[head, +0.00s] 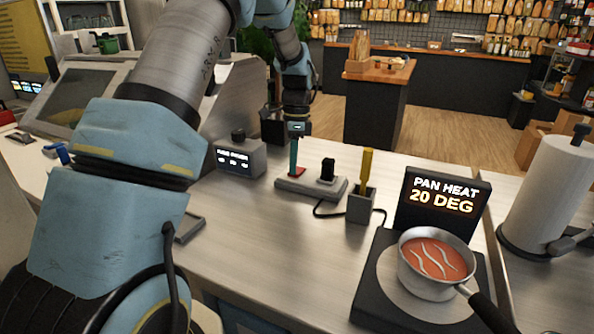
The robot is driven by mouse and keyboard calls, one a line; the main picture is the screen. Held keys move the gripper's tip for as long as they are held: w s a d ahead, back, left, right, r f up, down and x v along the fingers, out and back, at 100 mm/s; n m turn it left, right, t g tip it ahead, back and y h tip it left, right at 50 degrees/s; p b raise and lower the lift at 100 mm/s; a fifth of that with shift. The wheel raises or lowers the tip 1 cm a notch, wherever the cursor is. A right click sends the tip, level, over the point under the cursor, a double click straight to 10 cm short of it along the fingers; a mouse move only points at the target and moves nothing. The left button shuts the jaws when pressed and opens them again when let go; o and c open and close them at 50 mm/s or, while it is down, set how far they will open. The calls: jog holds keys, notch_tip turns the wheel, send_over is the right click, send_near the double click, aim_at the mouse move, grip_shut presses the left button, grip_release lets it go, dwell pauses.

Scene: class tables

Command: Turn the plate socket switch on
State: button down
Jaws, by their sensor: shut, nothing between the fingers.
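The grey plate socket (337,189) lies on the metal counter, with a black plug (327,170) upright in its right part. At its left end is a red switch (299,172); whether it is on or off is too small to tell. My gripper (293,169) reaches down from behind with its slim fingers shut and empty. Its tip is at the red switch and hides part of it. I cannot tell whether they touch. The display (442,196) behind the hot plate (385,299) reads "PAN HEAT 20 DEG".
A pan (432,268) of red soup stands on the hot plate, its handle toward the front right. A holder (361,204) with a yellow object is right of the socket. A grey box (241,158) with a lit display is left of it. A paper roll (548,195) stands far right.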

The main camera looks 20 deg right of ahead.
jog(key=shift+f, duration=0.15)
jog(key=shift+w+d+r+p, duration=0.1)
jog(key=shift+r+p, duration=0.85)
jog(key=shift+r, duration=0.25)
jog(key=shift+w+d+r+p, duration=0.1)
jog(key=shift+w+r+p, duration=0.05)
jog(key=shift+r+p, duration=0.95)
jog(key=shift+w+d+r+p, duration=0.1)
jog(key=shift+r+p, duration=0.75)
jog(key=shift+r, duration=0.4)
jog(key=s+a+r+n+t+h, duration=0.1)
jog(key=s+a+n, duration=0.2)
jog(key=a+n, duration=0.35)
jog(key=s+a+r+n, duration=0.1)
jog(key=s+a+n, duration=0.2)
jog(key=a, duration=0.6)
jog(key=s+a+n+t+b, duration=0.1)
jog(key=s+a+n, duration=0.8)
jog(key=s+a, duration=0.1)
jog(key=shift+s+f+t, duration=0.3)
jog(key=shift+s+t, duration=0.1)
jog(key=shift+s, duration=0.45)
